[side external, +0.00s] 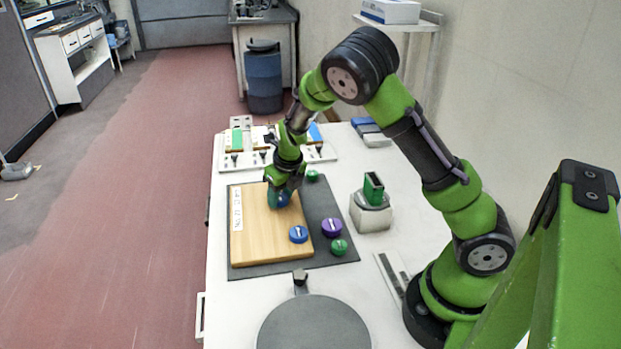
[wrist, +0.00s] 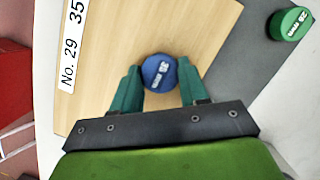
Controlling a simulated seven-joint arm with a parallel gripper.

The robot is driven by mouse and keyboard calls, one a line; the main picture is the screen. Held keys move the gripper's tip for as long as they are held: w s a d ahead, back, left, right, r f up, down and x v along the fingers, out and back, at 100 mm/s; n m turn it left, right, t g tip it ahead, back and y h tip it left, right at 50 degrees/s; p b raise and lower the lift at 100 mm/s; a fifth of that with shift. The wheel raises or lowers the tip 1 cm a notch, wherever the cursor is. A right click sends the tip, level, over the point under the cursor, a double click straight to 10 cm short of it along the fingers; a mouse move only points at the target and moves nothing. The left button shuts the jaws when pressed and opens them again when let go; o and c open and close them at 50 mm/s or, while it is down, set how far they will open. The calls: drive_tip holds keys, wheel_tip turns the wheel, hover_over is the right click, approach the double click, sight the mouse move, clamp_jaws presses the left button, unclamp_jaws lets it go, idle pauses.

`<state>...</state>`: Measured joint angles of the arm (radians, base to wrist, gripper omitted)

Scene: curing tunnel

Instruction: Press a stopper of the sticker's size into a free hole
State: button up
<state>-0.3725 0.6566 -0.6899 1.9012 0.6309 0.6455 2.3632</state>
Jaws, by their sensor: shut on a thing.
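The wooden board (side external: 255,237) lies on a dark mat. Its white sticker (wrist: 72,42) reads "No. 29 35", with the rest cut off in the wrist view. My gripper (wrist: 160,83) is shut on a blue stopper (wrist: 159,71) marked 35 mm, over the board's back right part in the side view. Whether the held stopper touches the board is unclear. Another blue stopper (side external: 298,234) is on the board near its front right edge. A purple stopper (side external: 331,227) and a green stopper (side external: 339,246) are on the mat. No open hole shows.
Another green stopper (wrist: 289,23), marked 25 mm, sits on the mat beside the board. A grey device with a green top (side external: 371,212) stands right of the mat. A round grey plate (side external: 314,325) is in front, and a rack of small parts (side external: 237,157) is behind.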

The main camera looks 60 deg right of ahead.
drive_tip(key=o, duration=1.5)
drive_tip(key=shift+r, duration=3.5)
